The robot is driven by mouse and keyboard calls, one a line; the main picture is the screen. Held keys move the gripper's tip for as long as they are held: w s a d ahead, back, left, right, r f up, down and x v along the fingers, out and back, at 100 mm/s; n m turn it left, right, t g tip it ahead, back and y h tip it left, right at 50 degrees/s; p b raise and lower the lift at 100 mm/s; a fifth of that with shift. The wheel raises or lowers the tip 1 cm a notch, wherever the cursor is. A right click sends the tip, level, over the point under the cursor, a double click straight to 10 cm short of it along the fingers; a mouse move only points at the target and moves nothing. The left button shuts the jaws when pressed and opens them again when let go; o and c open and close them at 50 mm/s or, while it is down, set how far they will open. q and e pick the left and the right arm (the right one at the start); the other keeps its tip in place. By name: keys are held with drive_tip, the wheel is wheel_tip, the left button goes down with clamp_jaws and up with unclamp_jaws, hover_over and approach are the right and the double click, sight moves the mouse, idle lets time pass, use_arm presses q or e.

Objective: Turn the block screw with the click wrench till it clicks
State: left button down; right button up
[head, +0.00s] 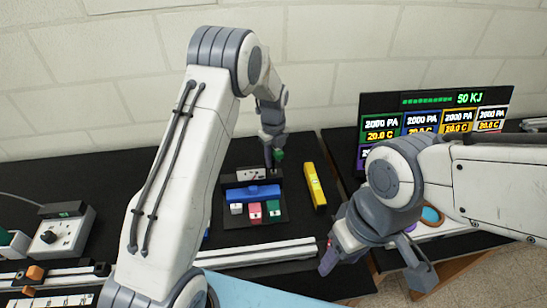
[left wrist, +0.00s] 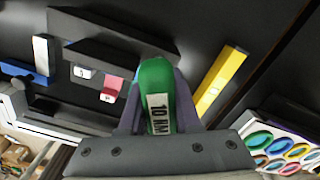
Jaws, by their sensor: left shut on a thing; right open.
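The click wrench (left wrist: 157,92) has a green handle with a white "10 NM" label. My left gripper (head: 274,160) is shut on this handle, which shows as a small green spot in the head view. The gripper is above the back of a black fixture (head: 232,221) that carries a blue bar (head: 251,193) and small white, pink and green blocks. The wrench's lower end is hidden, so I cannot tell whether it touches anything. I cannot make out the block screw. My right gripper (head: 375,263) is open and empty at the front right.
A yellow bar (head: 315,186) lies right of the fixture; it also shows in the left wrist view (left wrist: 220,83). A pale rail (head: 262,254) runs in front. A grey box with a dial (head: 53,233) stands left. A screen (head: 432,120) stands at the back right.

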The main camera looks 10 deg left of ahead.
use_arm(q)
drive_tip(key=shift+s+f+m, duration=0.1)
drive_tip(key=shift+m, duration=0.3)
drive_tip(key=shift+m, duration=0.6)
drive_tip(key=shift+m, duration=0.7)
drive_tip(key=shift+m, duration=0.8)
